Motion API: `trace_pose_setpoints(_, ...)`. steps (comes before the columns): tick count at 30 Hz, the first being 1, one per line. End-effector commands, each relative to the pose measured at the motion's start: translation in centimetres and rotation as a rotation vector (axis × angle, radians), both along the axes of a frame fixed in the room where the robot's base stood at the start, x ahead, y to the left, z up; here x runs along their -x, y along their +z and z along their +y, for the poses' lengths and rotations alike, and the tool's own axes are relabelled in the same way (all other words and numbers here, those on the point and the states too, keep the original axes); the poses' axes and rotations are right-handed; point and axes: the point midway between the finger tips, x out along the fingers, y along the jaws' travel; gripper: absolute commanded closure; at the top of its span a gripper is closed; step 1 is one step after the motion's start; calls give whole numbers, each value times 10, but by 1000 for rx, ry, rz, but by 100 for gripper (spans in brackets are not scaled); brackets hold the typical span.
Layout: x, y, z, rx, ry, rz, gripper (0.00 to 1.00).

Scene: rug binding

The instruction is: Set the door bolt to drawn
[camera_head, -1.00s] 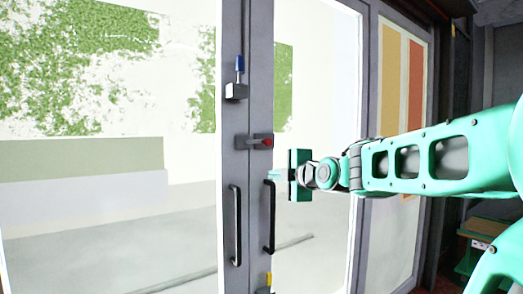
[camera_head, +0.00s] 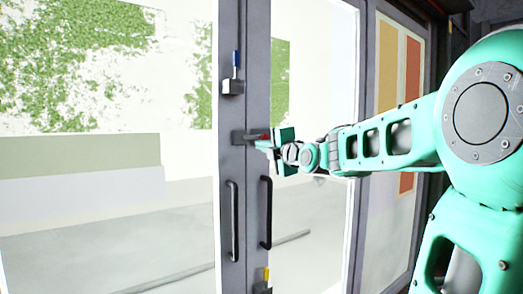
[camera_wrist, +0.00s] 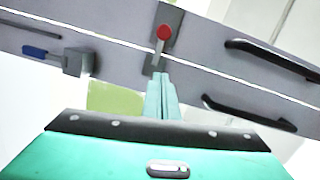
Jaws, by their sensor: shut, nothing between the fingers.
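A grey door bolt (camera_head: 238,136) with a red knob sits across the meeting edges of two door leaves. In the wrist view, the red knob (camera_wrist: 163,33) stands out from its dark plate, and the bolt spans the bright gap between the leaves. My gripper (camera_head: 262,144) is shut and empty, its pale green fingers at the bolt's right end, partly hiding the knob in the head view. In the wrist view, the fingertips (camera_wrist: 160,76) end below the knob, apart from it in the picture. Whether they touch the bolt cannot be told.
A blue-handled fitting (camera_head: 234,75) sits above the bolt on the left leaf. A yellow-tipped fitting (camera_head: 266,276) is low on the right leaf. Two black pull handles, left (camera_head: 233,222) and right (camera_head: 267,213), stand out below the bolt. Glass panes fill both leaves.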

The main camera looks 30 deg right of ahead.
Motion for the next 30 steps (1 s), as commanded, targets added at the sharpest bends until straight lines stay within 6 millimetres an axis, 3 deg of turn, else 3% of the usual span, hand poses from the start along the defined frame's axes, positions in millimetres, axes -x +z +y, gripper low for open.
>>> trace_pose_setpoints(10,-63,2,-8,0,-1,1,100)
trace_pose_setpoints(18,-65,8,-40,0,-3,0,100)
trace_pose_setpoints(30,-65,8,-45,0,-1,0,100)
